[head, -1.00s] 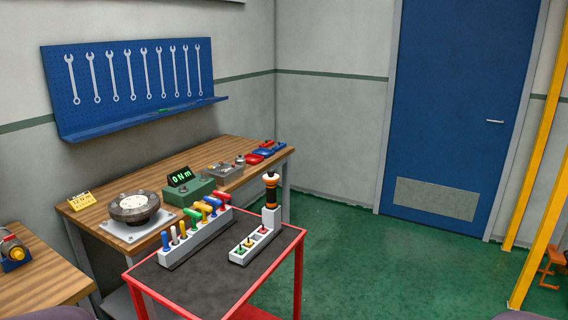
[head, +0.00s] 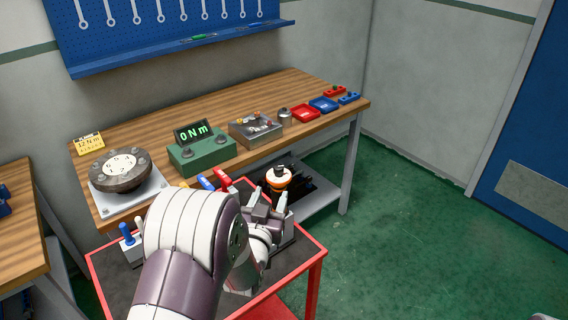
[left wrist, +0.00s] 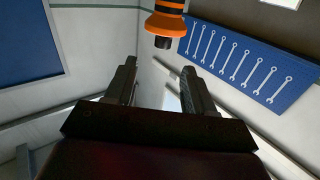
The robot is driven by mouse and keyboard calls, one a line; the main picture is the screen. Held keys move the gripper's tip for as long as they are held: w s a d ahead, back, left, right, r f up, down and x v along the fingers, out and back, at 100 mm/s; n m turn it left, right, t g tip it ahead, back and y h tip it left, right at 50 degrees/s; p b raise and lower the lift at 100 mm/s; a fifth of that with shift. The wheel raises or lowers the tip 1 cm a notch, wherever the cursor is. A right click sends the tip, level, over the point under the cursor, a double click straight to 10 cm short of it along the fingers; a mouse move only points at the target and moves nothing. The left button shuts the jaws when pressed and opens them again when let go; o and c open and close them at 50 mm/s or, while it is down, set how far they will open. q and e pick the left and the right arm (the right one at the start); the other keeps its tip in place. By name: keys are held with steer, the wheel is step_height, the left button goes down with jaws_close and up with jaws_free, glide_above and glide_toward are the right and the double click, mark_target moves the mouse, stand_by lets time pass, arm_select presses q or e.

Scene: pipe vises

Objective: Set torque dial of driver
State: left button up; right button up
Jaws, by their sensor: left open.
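The driver (head: 279,177), with an orange band, a white part and a black top, stands upright at the far right of the red cart. Its lower part is hidden behind my left gripper (head: 270,198). My left gripper is open, with its fingers pointing toward the driver and nothing seen between them. In the left wrist view, the driver's orange and black end (left wrist: 166,24) shows beyond the two spread fingers (left wrist: 160,82), apart from them. My right gripper is in neither current view. The marks on the driver's torque dial are too small to read.
The cart (head: 318,258) has a red rim; coloured-handled tools (head: 222,178) stand on it, partly behind my arm. On the wooden bench are a green tester (head: 200,152) reading 0 Nm, a yellow 12 Nm card (head: 90,141) and a round numbered device (head: 122,170).

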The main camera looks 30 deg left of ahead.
mark_target(278, 171)
arm_select(q)
steer(key=p+x, duration=0.1)
steer(key=x, duration=1)
steer(key=shift+a+r+p, duration=0.15)
steer(key=shift+a+p, duration=0.05)
steer(key=shift+p, duration=0.1)
steer(key=shift+w+a, duration=0.1)
steer(key=shift+a, duration=0.05)
arm_select(e)
steer(key=shift+s+a+r, duration=0.1)
steer(key=shift+s+r, duration=0.1)
steer(key=shift+r, duration=0.35)
steer(key=shift+s+a+r, duration=0.1)
steer(key=shift+s+r, duration=0.1)
steer(key=shift+r, duration=0.3)
arm_select(q)
steer(key=shift+w, duration=0.1)
steer(key=c, duration=0.9)
arm_select(e)
steer(key=shift+w+f, duration=0.1)
